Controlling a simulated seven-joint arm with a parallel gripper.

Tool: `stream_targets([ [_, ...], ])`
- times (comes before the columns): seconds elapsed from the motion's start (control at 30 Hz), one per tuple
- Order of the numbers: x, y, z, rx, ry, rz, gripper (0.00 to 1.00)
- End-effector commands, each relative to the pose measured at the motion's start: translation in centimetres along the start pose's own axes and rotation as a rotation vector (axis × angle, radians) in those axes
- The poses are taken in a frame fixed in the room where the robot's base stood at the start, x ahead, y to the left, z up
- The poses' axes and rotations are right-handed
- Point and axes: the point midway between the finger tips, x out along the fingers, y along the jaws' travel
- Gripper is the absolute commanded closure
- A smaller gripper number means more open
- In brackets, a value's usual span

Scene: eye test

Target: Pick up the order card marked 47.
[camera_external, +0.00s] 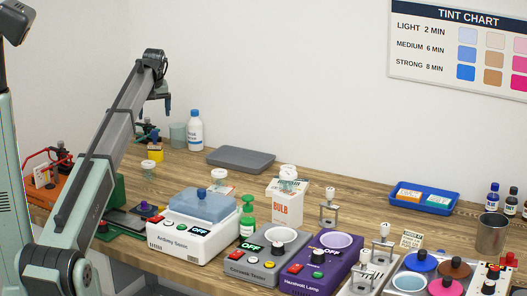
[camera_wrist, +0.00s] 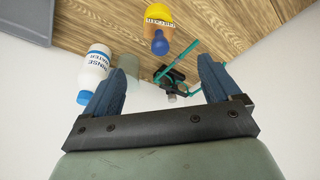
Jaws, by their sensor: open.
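I cannot read a 47 on any card in these frames. A small cream card with print (camera_external: 411,239) stands behind the tint pots at the right, its print too small to read. My gripper (camera_external: 168,106) is raised above the far left part of the table, well away from these. In the wrist view my gripper (camera_wrist: 160,82) is open, with nothing between its blue fingers.
A rinse bottle (camera_external: 195,131) and a yellow-based item (camera_external: 155,152) stand below my gripper. A grey tray (camera_external: 240,159) lies flat behind the white machine (camera_external: 193,226). The grey tester (camera_external: 256,260) and purple lamp unit (camera_external: 318,262) crowd the front. Bare wood shows at the back middle.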

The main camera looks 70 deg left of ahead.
Motion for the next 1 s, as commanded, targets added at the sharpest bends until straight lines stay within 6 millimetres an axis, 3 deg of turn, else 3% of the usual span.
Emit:
stream_targets([
  [0.77,0.0,0.2,0.1,0.003,0.000,0.001,0.06],
  [0.87,-0.2,1.7,0.8,0.020,0.000,0.006,0.06],
  [1.0,-0.9,6.6,3.2,0.078,0.000,0.022,0.06],
])
